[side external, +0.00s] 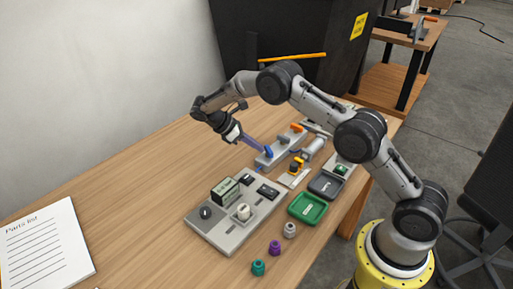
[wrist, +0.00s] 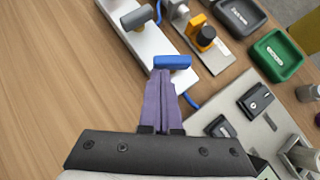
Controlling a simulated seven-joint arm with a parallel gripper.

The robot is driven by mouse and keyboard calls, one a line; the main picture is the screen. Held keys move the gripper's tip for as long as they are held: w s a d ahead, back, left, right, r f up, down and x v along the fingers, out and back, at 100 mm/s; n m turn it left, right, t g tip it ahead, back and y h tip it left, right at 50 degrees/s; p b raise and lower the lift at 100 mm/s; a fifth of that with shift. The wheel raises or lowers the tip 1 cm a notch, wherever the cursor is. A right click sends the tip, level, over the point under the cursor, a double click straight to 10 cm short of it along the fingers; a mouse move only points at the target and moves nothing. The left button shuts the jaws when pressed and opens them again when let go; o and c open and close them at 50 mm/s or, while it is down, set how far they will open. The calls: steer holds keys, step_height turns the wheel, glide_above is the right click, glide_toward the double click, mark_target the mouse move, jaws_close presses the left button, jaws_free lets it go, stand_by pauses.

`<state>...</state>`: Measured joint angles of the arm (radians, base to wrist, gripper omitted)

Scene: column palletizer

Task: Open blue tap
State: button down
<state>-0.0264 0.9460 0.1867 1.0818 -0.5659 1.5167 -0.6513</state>
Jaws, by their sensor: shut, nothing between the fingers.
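The blue tap (side external: 268,152) stands at the near end of a pale grey mounting plate (side external: 281,148). In the wrist view its blue handle (wrist: 173,62) lies crosswise just ahead of my fingertips. My gripper (side external: 263,151) has purple fingers that are shut and empty. It reaches down to the tap from the left, and in the wrist view my fingertips (wrist: 161,74) are at the handle's near edge. I cannot tell whether they touch it. The tap's body is mostly hidden below the handle and fingers.
An orange-handled part (side external: 298,128) is farther along the plate. A yellow-orange device (side external: 297,165) stands to the right. Green (side external: 307,208) and dark grey (side external: 326,186) trays lie nearby. A grey panel with several devices (side external: 218,232) is in front. Free tabletop (side external: 130,180) lies to the left.

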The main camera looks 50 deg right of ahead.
steer(key=shift+w+d, duration=0.15)
steer(key=shift+d, duration=0.2)
steer(key=shift+w+d+m+g+y, duration=0.1)
steer(key=shift+d+m+g+y, duration=0.35)
steer(key=shift+m, duration=0.35)
steer(key=shift+d, duration=0.45)
